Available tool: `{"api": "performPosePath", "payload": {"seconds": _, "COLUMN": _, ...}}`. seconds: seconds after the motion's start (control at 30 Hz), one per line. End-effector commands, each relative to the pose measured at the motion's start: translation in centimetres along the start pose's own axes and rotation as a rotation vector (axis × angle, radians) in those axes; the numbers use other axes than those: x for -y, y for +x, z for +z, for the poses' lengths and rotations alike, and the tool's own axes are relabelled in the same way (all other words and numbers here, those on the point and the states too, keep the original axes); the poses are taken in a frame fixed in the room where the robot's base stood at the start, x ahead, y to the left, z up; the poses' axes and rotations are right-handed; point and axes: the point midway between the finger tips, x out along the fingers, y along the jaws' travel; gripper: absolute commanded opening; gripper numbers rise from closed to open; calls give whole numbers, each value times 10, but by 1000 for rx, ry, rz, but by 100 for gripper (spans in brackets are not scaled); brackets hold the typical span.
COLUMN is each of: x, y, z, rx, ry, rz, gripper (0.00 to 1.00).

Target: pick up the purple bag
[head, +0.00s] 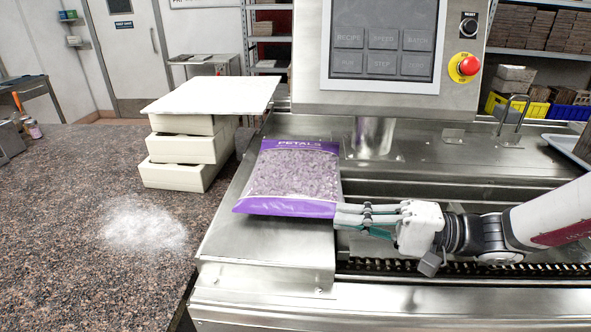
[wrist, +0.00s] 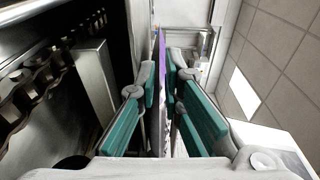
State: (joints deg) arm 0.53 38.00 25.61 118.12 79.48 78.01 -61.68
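The purple bag (head: 291,177) is a flat, clear-fronted pouch with purple bands and "PETALS" printed across its far end. In the head view it lies on the steel plate at the left end of the machine, its near edge close to the plate's front. My gripper (head: 345,217) reaches in from the right, with one finger above and one below the bag's near right corner. In the wrist view the bag (wrist: 162,50) shows edge-on as a thin purple strip between my gripper's teal-padded fingers (wrist: 161,85), which are drawn in close on it. The exact contact is partly hidden.
A stack of white blocks (head: 186,160) under a broad white slab (head: 213,94) stands left of the bag. White powder (head: 146,226) lies on the speckled counter (head: 70,240). A control panel (head: 383,45) rises behind, and a chain (head: 460,268) runs along the machine front.

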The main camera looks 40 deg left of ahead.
Motion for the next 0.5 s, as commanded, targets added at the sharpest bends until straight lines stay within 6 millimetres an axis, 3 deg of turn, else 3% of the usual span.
{"api": "performPosePath", "payload": {"seconds": 0.17, "x": 0, "y": 20, "z": 0, "rx": 0, "ry": 1, "rz": 0, "gripper": 8}}
{"api": "performPosePath", "payload": {"seconds": 0.37, "x": 0, "y": 20, "z": 0, "rx": -1, "ry": 1, "rz": 0, "gripper": 8}}
{"api": "performPosePath", "payload": {"seconds": 0.4, "x": 0, "y": 20, "z": 0, "rx": -1, "ry": 1, "rz": 0, "gripper": 2}}
{"api": "performPosePath", "payload": {"seconds": 0.5, "x": 0, "y": 20, "z": 0, "rx": -1, "ry": 1, "rz": 0, "gripper": 0}}
